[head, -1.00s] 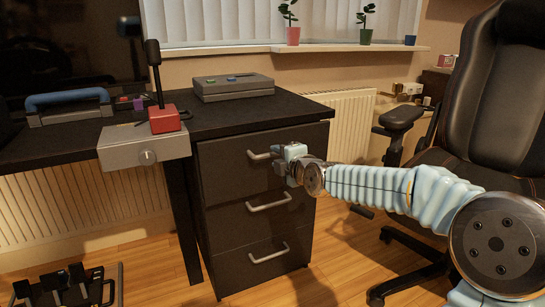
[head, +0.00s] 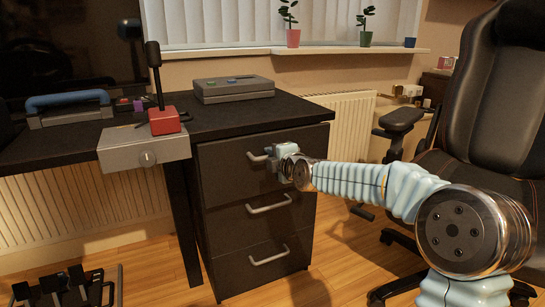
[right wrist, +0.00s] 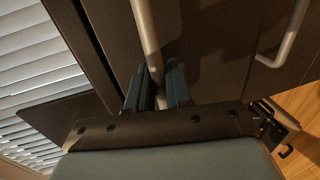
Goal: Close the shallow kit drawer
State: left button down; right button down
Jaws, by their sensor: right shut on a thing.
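The dark drawer unit (head: 225,170) stands under the right end of the desk, with three fronts, each with a grey bar handle. The top drawer front (head: 222,178) looks about flush with the unit; I cannot tell if a small gap is left. My right gripper (head: 274,160) is at the top handle (head: 257,156) and hides its right part. In the right wrist view, the two dark fingers (right wrist: 159,85) are shut around the handle bar (right wrist: 147,30), one on each side. My left gripper is not in view.
The middle handle (head: 268,204) and bottom handle (head: 268,255) are below. A black office chair (head: 500,90) stands at the right. A shifter (head: 158,110), a blue-handled case (head: 68,105) and a grey box (head: 233,88) are on the desk. Pedals (head: 65,288) lie on the floor.

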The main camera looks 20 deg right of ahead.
jog(key=shift+w, duration=0.1)
jog(key=w+p, duration=0.1)
jog(key=w, duration=0.2)
jog(key=shift+w+a+r, duration=0.1)
jog(key=shift+w, duration=0.25)
jog(key=c, duration=1.4)
grip_release()
jog(key=shift+c, duration=0.2)
jog(key=shift+o, duration=1.2)
jog(key=shift+w, duration=0.1)
